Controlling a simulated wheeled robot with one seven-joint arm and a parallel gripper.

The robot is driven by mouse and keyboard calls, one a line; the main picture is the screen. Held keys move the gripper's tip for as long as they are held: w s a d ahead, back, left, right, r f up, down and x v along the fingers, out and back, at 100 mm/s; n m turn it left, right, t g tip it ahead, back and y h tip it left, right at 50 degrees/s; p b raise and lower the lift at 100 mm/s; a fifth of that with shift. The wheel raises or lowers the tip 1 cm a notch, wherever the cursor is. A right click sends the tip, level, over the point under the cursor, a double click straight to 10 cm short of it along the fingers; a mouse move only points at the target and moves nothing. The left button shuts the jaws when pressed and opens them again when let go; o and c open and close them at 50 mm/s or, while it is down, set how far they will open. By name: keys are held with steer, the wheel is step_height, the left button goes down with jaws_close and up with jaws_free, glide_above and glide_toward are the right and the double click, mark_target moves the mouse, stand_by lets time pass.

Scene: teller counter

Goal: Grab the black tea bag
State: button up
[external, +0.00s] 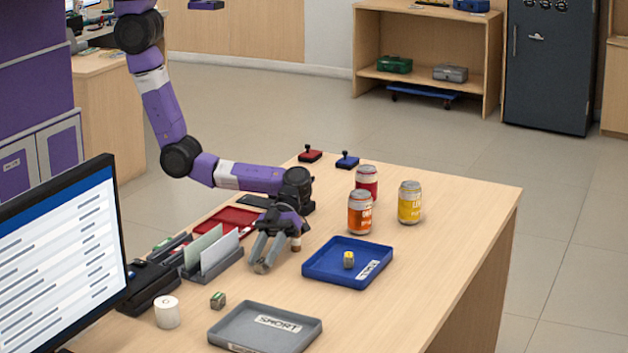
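My gripper (268,262) points down over the wooden counter, between the card holder and the blue tray. Its grey fingertips are low, near the counter surface. I cannot tell how far apart they are or whether anything is between them. I cannot pick out a black tea bag with certainty. A small green-and-tan packet or block (218,300) lies on the counter left of the grey tray, apart from my gripper. A small yellow block-like item (348,260) sits in the blue tray.
The blue tray (318,272) is right of my gripper; the grey tray (228,333) is in front. Orange (360,213), red (367,180) and yellow (409,203) cans stand behind. A card holder (213,263), white roll (167,313) and monitor (65,265) are left. The counter's right side is clear.

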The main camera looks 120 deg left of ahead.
steer(key=shift+d+f, duration=0.15)
steer(key=shift+d, duration=0.05)
jaws_close()
stand_by(0.3)
